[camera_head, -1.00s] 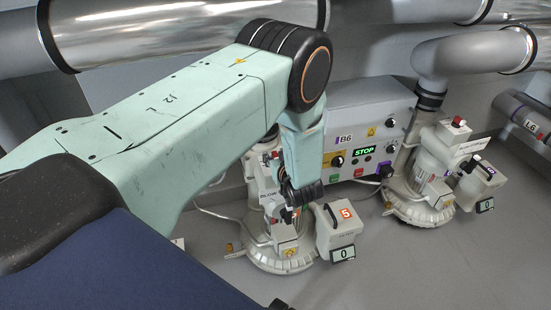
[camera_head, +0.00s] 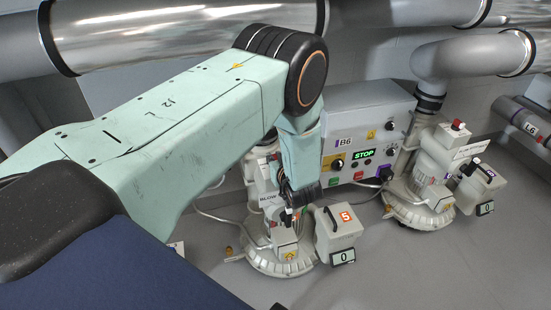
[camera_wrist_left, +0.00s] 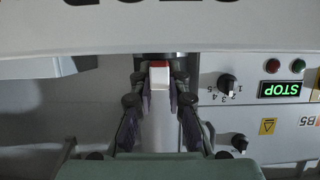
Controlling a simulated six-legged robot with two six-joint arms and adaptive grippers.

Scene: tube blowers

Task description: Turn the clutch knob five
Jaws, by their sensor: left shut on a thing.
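The blower with the orange 5 label (camera_head: 345,217) stands on the floor at the picture's middle in the head view. Its counter (camera_head: 343,257) reads 0. My left gripper (camera_head: 291,213) is over this blower, its fingers partly hidden by its own wrist. In the left wrist view, my left gripper (camera_wrist_left: 160,95) is shut on the clutch knob (camera_wrist_left: 159,75), a small block with a white face and a red edge between the two fingers. In the head view the knob is mostly hidden. My right gripper is not in view.
A grey control box (camera_head: 370,120) with a green STOP display and several knobs stands behind the blower. A second blower (camera_head: 430,180) with a red-topped knob stands to the right. Large pipes (camera_head: 185,35) cross above. The floor in front is clear.

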